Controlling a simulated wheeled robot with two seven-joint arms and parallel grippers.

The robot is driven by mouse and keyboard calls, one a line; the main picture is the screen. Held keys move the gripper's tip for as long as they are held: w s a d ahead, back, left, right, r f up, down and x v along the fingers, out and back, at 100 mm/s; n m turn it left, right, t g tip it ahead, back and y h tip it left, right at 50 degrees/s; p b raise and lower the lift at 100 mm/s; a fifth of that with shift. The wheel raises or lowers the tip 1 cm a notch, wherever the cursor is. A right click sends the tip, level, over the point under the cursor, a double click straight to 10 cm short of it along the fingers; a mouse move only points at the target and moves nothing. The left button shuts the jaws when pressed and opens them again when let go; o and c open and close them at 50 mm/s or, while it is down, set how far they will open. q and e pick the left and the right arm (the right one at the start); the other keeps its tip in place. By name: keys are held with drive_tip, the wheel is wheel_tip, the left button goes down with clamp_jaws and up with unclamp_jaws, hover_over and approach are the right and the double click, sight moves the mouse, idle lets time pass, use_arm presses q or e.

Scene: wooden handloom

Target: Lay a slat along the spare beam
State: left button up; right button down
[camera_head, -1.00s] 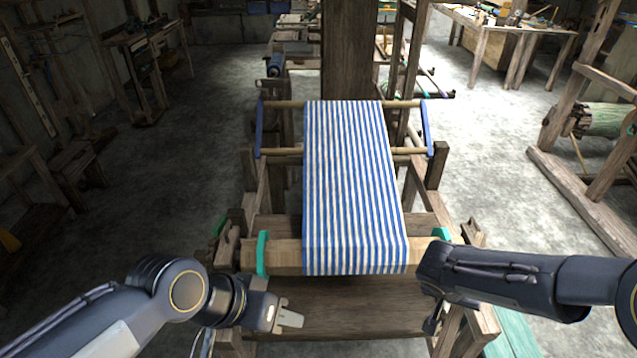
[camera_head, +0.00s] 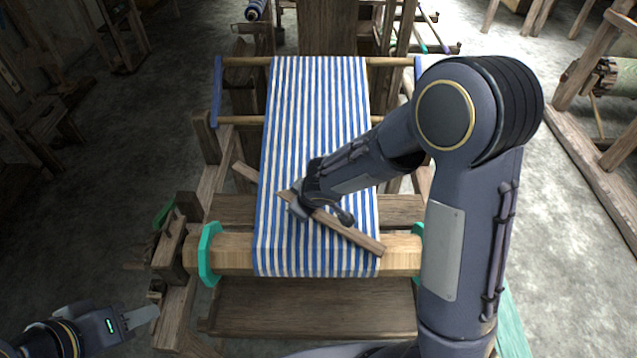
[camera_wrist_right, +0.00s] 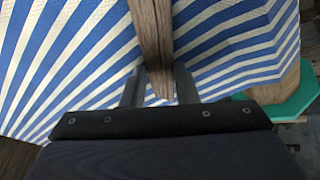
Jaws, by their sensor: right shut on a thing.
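My right gripper (camera_head: 300,203) is shut on a thin brown wooden slat (camera_head: 352,234). It holds the slat at a slant over the blue-and-white striped cloth (camera_head: 310,110), with one end near the front beam (camera_head: 235,252). The gap between slat and cloth cannot be judged. The right wrist view shows the slat (camera_wrist_right: 152,35) between the two fingers (camera_wrist_right: 158,88), with striped cloth behind. The light wooden front beam has teal end pieces (camera_head: 209,254), and the cloth hangs over its middle. My left gripper (camera_head: 140,317) is at lower left, apart from the loom; its finger gap is unclear.
The dark wooden loom frame (camera_head: 175,315) surrounds the front beam. Another wooden frame (camera_head: 590,150) stands at right. Bare concrete floor (camera_head: 100,200) lies left of the loom.

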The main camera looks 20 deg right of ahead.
sight(321, 218)
drive_tip(key=shift+w+d+n+y, duration=0.25)
drive_tip(key=shift+d+n+y, duration=0.15)
drive_tip(key=shift+d+n, duration=0.25)
drive_tip(key=shift+w+d+r+n+g+y+b, duration=0.5)
drive_tip(key=shift+w+d+n+g+y+b, duration=0.4)
drive_tip(key=shift+w+d+n, duration=1.25)
drive_tip(key=shift+n, duration=0.4)
drive_tip(key=shift+s+a+f+b, duration=0.4)
drive_tip(key=shift+s+a+f, duration=0.1)
drive_tip(key=shift+s, duration=0.95)
drive_tip(key=shift+s+a+f+b, duration=0.4)
drive_tip(key=shift+s+f, duration=0.15)
drive_tip(key=shift+s, duration=0.9)
drive_tip(key=shift+s+a+f+b, duration=0.4)
drive_tip(key=shift+s+f, duration=0.1)
drive_tip(key=shift+s, duration=0.95)
drive_tip(key=shift+s+a+f+b, duration=0.25)
drive_tip(key=shift+s+b, duration=0.15)
drive_tip(key=shift+s, duration=0.45)
drive_tip(key=shift+s+a+f+b, duration=0.2)
drive_tip(key=shift+s+b, duration=0.15)
drive_tip(key=shift+s, duration=0.45)
drive_tip(key=shift+s+a+f+b, duration=0.15)
drive_tip(key=shift+s+a+b, duration=0.2)
drive_tip(key=shift+s, duration=0.5)
drive_tip(key=shift+d, duration=0.1)
drive_tip(key=c, duration=1.1)
unclamp_jaws()
drive_tip(key=shift+o, duration=0.2)
